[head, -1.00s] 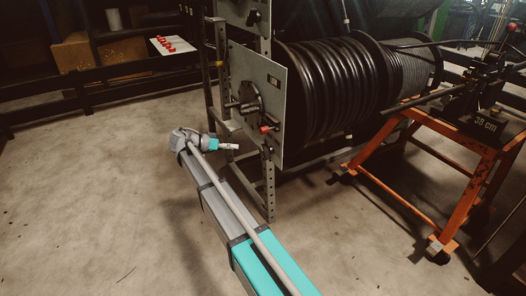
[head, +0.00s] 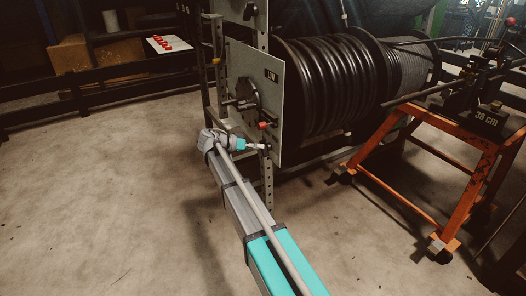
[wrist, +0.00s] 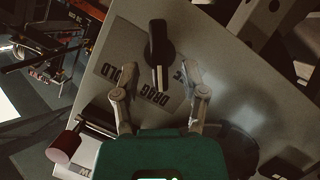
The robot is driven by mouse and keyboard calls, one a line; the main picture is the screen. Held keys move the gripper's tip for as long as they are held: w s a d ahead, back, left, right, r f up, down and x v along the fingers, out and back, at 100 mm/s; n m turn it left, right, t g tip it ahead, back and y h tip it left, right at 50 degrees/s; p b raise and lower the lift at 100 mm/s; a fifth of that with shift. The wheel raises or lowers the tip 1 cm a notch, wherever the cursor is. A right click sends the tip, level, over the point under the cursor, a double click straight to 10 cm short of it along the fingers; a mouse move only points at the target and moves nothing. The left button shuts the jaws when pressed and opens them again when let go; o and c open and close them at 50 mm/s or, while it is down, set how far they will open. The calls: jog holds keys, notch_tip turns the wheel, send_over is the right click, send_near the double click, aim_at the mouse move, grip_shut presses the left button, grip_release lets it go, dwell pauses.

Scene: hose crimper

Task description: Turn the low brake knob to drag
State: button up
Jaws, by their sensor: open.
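The low brake knob (wrist: 157,42) is a black elongated knob on a grey panel in the wrist view. A pale narrow strip lies at its lower end, pointing toward the DRAG lettering (wrist: 156,91). The HOLD lettering (wrist: 118,73) is to the left; both words look turned round. My gripper (wrist: 158,90) is open, its fingers spread either side of the strip, below the knob's main body and not closed on it. In the head view my gripper (head: 256,146) is at the panel's lower edge; the knob there is too small to make out clearly.
The grey panel (head: 242,72) carries a LOW label, a dark hub and a red-tipped handle (head: 263,125) just above my gripper. The red handle end also shows in the wrist view (wrist: 63,147). A hose reel (head: 325,85) and an orange stand (head: 460,190) are to the right.

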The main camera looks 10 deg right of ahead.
aim_at(266, 148)
jog(key=shift+b+x, duration=0.3)
jog(key=shift+x, duration=0.95)
jog(key=shift+c, duration=0.3)
grip_shut()
jog(key=shift+m, duration=0.3)
jog(key=shift+o, duration=0.3)
grip_release()
